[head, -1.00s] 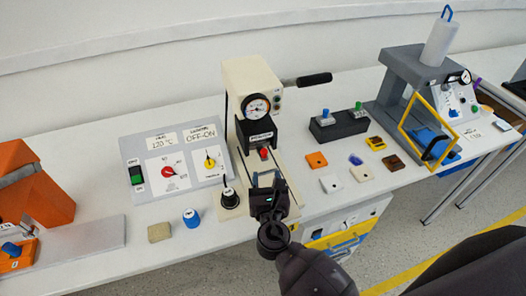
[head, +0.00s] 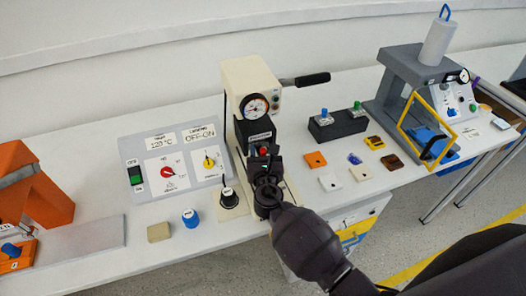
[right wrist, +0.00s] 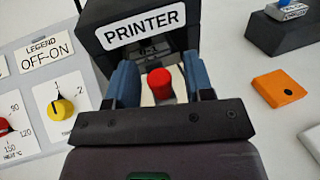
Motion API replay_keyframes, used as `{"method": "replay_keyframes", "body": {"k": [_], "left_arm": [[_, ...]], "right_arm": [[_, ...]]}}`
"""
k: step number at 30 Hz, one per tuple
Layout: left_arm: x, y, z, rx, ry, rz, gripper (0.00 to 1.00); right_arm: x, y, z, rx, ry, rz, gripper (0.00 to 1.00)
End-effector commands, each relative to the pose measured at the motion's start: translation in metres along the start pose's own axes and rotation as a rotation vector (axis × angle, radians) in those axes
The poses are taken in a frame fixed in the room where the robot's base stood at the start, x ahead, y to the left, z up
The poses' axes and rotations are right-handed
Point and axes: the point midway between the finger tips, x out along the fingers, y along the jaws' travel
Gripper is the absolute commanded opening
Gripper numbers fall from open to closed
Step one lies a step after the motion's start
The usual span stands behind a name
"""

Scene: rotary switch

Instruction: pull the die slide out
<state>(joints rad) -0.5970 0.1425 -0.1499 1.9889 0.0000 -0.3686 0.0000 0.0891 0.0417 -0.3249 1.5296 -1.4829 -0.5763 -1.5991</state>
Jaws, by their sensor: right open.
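The printer is a cream press (head: 250,82) with a dial gauge and a black handle, at the middle of the bench. Its black front block with the PRINTER label (right wrist: 142,27) fills the top of the right wrist view. A red knob (right wrist: 160,83), which looks like the die slide's handle, sits just below that block. The knob also shows in the head view (head: 264,151). My right gripper (right wrist: 163,80) is open, with one blue-grey finger on each side of the knob. Contact cannot be seen. The slide's body is mostly hidden by my gripper. My left gripper is out of view.
A control panel (head: 150,178) with red and yellow dials stands left of the printer. A black-knobbed stamp (head: 229,198) is close left of my right gripper. Several small coloured tiles (head: 316,160) lie to the right. A grey press (head: 400,75) stands at the back right.

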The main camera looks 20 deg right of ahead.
Motion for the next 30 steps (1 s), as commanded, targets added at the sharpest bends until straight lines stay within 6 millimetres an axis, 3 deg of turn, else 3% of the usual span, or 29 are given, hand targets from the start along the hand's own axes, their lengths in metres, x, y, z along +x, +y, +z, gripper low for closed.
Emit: {"method": "replay_keyframes", "body": {"k": [2, 11, 19, 30], "left_arm": [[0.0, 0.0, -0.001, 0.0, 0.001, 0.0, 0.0], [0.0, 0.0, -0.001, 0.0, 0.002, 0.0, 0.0], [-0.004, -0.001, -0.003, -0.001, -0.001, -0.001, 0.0], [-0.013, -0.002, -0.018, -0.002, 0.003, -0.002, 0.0]], "right_arm": [[0.0, 0.0, 0.0, 0.0, 0.0, 0.0, 0.45], [0.0, -0.001, 0.0, -0.001, 0.0, -0.002, 0.0], [-0.012, -0.005, 0.0, -0.003, 0.001, -0.004, 0.0], [-0.085, -0.026, 0.0, -0.006, 0.002, -0.007, 0.0]]}}
